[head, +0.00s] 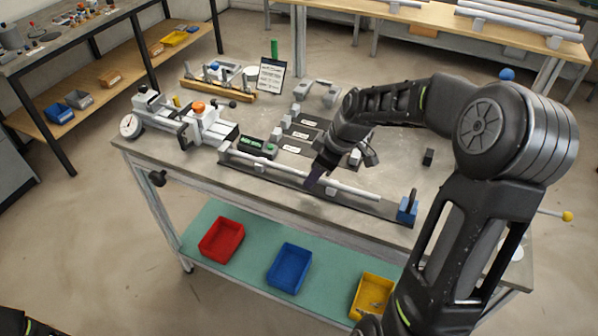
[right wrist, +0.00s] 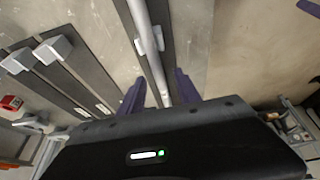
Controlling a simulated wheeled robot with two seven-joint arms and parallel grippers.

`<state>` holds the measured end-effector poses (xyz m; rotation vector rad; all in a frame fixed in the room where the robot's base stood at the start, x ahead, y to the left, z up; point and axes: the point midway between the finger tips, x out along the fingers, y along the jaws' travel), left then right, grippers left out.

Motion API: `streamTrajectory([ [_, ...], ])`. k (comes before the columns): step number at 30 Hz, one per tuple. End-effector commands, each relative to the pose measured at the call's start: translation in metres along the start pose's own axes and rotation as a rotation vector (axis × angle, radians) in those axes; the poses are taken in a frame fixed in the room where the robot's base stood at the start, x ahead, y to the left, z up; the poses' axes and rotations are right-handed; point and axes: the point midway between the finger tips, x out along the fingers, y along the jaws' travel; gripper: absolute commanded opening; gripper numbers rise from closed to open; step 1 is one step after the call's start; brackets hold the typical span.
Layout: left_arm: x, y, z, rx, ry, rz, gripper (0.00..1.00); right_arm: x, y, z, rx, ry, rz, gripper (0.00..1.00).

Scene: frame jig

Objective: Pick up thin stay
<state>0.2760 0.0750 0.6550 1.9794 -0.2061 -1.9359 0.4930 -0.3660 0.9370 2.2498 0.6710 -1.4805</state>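A long, thin, pale rod (head: 290,172), which looks like the thin stay, lies along a dark rail (head: 375,207) at the bench's front. My right gripper (head: 316,178) is low over the rod, near its middle. In the right wrist view, the rod (right wrist: 143,28) runs down between the purple fingertips of my right gripper (right wrist: 160,92). The fingers are apart, one on each side, with a gap visible beside the rod. Its part beyond the fingers is hidden by the gripper body. My left gripper is out of view.
A blue end block (head: 407,208) stands at the rail's right end. A clamp with an orange knob (head: 199,107) and a dial gauge (head: 130,125) are at left. Dark labelled plates (head: 300,134) lie behind the rail. Red, blue and yellow bins sit below.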

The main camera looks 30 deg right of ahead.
Motion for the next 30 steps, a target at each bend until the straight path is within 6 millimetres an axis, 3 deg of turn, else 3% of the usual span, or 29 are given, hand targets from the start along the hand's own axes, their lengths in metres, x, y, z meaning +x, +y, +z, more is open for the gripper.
streamTrajectory([
  [14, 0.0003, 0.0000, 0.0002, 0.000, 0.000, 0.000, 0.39, -0.0003, 0.0000, 0.0002, 0.000, 0.000, 0.000, 0.40],
  [27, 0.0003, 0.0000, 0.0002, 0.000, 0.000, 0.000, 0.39, -0.0003, -0.0001, 0.0002, 0.000, 0.000, -0.001, 0.04],
  [30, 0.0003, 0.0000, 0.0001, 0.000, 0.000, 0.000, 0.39, -0.0003, -0.0002, 0.0002, 0.000, 0.000, -0.001, 0.00],
])
